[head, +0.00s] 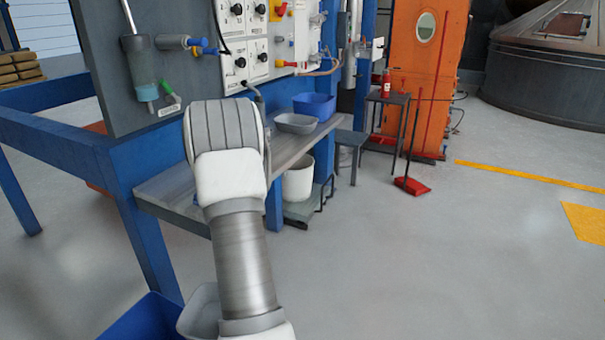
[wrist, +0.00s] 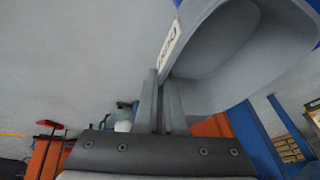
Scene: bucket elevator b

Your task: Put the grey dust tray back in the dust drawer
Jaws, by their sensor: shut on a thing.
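My gripper (wrist: 160,78) is shut on the near wall of a grey tray (wrist: 222,50) in the wrist view. The tray has a white label with dark letters beside the fingers, and its inside is empty where it shows. In the head view a grey tray (head: 197,312) shows at the bottom left, partly behind my arm, beside a blue container (head: 143,322). Blue edges (wrist: 194,8) also show past the tray at the top of the wrist view. I cannot tell whether the tray is inside or beside the blue container. My fingers are hidden in the head view.
A grey bench (head: 180,182) holds another grey tray (head: 297,123) and a blue bin (head: 315,105). A blue frame leg (head: 150,240) stands close on the left. A white bucket (head: 298,182) is under the bench. The floor at the right is clear, up to a red dustpan (head: 411,185).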

